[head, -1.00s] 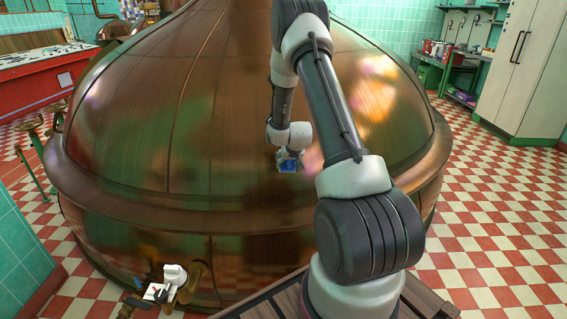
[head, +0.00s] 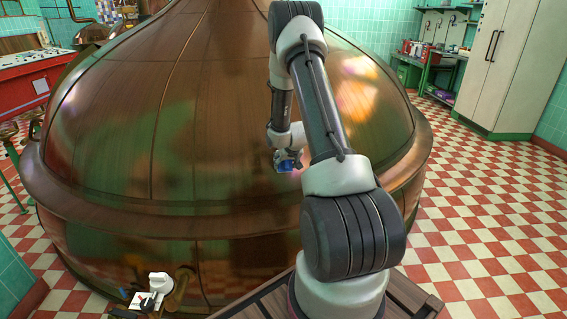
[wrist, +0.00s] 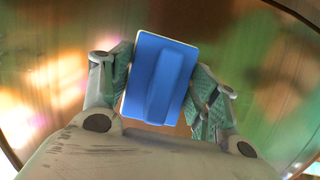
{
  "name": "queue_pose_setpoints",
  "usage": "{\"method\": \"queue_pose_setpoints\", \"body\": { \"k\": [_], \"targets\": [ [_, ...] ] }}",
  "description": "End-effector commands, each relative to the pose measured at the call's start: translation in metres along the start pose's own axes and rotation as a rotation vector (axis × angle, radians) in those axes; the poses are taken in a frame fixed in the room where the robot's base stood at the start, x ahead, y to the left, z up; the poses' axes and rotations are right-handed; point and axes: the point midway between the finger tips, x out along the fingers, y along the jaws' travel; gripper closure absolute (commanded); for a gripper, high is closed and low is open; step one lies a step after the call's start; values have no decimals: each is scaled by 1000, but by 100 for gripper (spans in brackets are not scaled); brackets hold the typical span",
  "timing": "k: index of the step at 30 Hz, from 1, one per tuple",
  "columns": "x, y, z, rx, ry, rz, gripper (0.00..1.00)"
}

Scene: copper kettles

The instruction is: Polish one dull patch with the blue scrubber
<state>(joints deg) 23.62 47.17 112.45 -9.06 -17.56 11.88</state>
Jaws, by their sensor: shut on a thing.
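The blue scrubber (wrist: 160,80) is a blue block with a raised grip and a pale edge, tilted a little in the wrist view. My gripper (wrist: 162,82) is shut on it, with a finger pressed on each side. In the head view the scrubber (head: 285,166) shows small and blue below my gripper (head: 286,158), in front of the copper kettle (head: 150,130). I cannot tell whether its far face touches the copper. The kettle's dome has streaks, reflections and green-brown areas. I cannot make out a distinct dull patch from these.
A white-handled valve fitting (head: 155,290) is at the kettle's lower front. A red console (head: 30,80) stands at the left and a pale cabinet (head: 500,65) at the back right. The checkered floor (head: 490,210) on the right is clear.

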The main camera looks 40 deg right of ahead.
Motion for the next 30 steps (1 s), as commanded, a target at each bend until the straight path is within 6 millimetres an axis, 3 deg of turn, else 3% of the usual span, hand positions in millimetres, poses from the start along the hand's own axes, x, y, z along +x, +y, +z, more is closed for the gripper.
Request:
{"method": "queue_pose_setpoints", "body": {
  "k": [9,19,30],
  "targets": [
    [0,-28,1,-4,4,-4,69],
    [0,-43,2,-3,4,-3,69],
    [2,-73,5,-1,3,-2,69]
  ]
}}
